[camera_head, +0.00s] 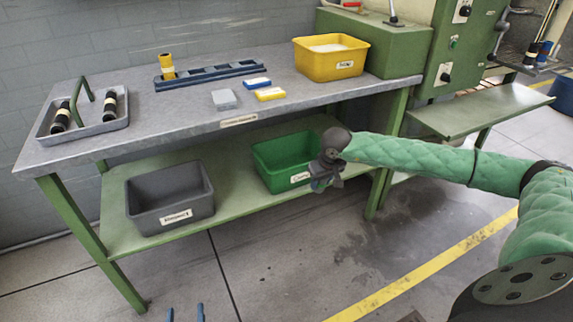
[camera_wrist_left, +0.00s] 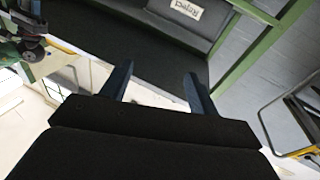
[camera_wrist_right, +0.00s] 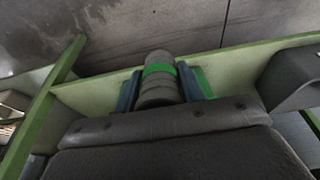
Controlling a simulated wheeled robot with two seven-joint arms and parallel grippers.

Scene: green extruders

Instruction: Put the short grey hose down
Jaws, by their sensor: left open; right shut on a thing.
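The short grey hose (camera_wrist_right: 158,93) is ribbed with a green band. It stands between the blue fingers of my right gripper (camera_wrist_right: 163,90), which is shut on it. In the head view my right gripper (camera_head: 322,183) is in front of the lower shelf, by the right end of the green bin (camera_head: 275,162); the hose is hard to make out there. My left gripper (camera_head: 185,313) shows only its fingertips at the bottom edge. In the left wrist view its blue fingers (camera_wrist_left: 160,88) are apart and empty.
A grey bin (camera_head: 150,212) stands on the lower shelf (camera_head: 235,212) at left. The workbench (camera_head: 190,118) above carries a tray (camera_head: 95,132) with dark hoses, a blue rack (camera_head: 210,77), small boxes and a yellow bin (camera_head: 315,65). Bare shelf lies between the lower bins.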

